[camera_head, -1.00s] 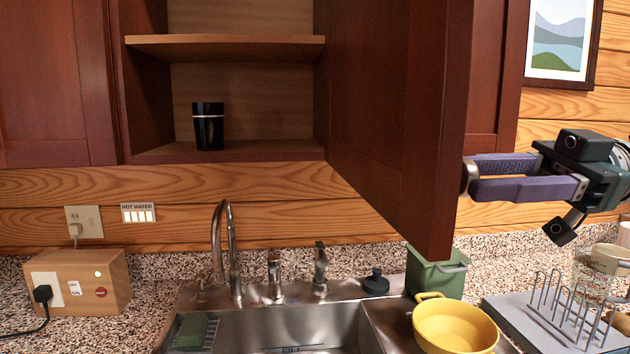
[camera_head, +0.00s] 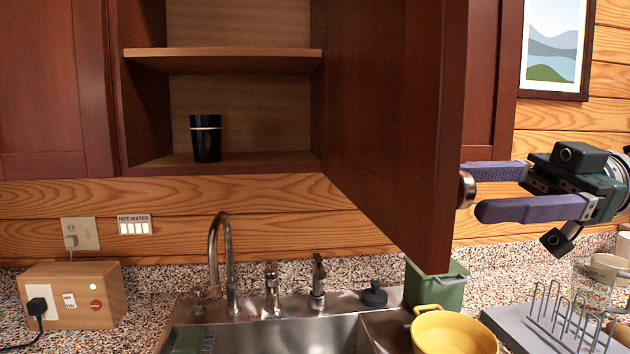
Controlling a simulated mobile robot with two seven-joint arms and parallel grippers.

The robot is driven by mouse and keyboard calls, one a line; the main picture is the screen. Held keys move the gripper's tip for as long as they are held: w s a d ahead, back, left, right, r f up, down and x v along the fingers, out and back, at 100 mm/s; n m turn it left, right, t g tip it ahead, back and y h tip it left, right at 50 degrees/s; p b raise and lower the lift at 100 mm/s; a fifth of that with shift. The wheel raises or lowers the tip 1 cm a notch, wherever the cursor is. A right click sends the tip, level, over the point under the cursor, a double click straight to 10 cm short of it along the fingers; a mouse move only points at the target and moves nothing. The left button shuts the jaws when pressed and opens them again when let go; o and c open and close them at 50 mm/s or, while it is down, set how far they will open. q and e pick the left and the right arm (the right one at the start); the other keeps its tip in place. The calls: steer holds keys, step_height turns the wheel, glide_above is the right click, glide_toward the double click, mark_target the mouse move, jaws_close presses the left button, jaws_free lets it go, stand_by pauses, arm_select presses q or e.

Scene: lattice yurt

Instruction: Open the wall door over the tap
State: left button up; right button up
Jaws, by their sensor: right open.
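The wall door (camera_head: 390,120) over the tap is a dark red-brown cabinet door. It stands swung wide open, hinged at its left, and the cabinet interior (camera_head: 240,105) shows. A round metal knob (camera_head: 466,189) sits on the door's outer face near its free edge. My right gripper (camera_head: 482,190) is at the knob, its two purple fingers spread apart, one above and one below it. I cannot tell whether a finger touches the knob. The tap (camera_head: 222,260) stands behind the sink, below the cabinet. My left gripper is not in view.
A black cup (camera_head: 206,138) stands on the cabinet's bottom board. Below the door are a green bin (camera_head: 437,286) and a yellow pot (camera_head: 453,332). A wooden box (camera_head: 75,294) stands at the left.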

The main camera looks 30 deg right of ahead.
steer(key=b+v, duration=0.4)
steer(key=v, duration=0.6)
